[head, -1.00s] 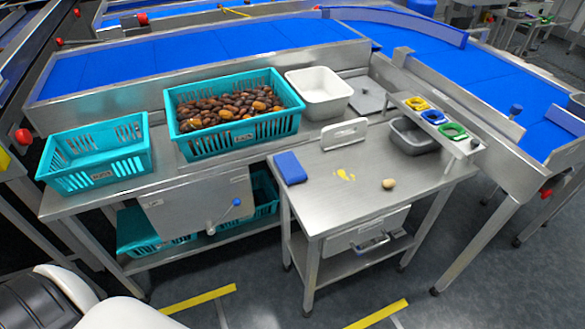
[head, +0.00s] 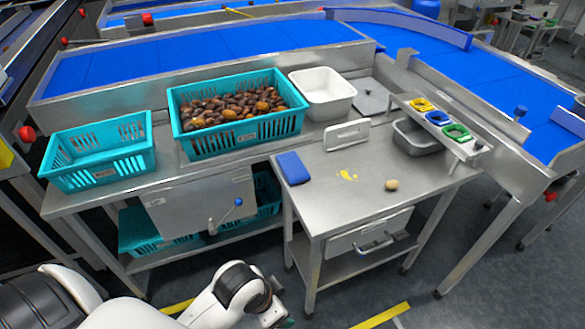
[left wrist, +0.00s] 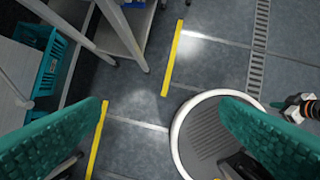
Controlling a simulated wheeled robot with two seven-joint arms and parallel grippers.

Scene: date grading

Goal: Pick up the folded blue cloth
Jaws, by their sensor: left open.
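The folded blue cloth (head: 292,168) lies flat on the left side of the small steel table (head: 390,205) in the head view. In the head view my left arm comes in at the bottom, and its gripper end is at the lower edge, mostly cut off, below and in front of the table. In the left wrist view my left gripper (left wrist: 165,125) is open, its two teal fingers wide apart with nothing between them. It points down at the floor. The cloth does not show in the left wrist view.
A teal crate of dates (head: 240,138), an empty teal crate (head: 98,165) and a white bin (head: 323,93) stand behind. A crank handle (head: 225,215) sticks out left of the table.

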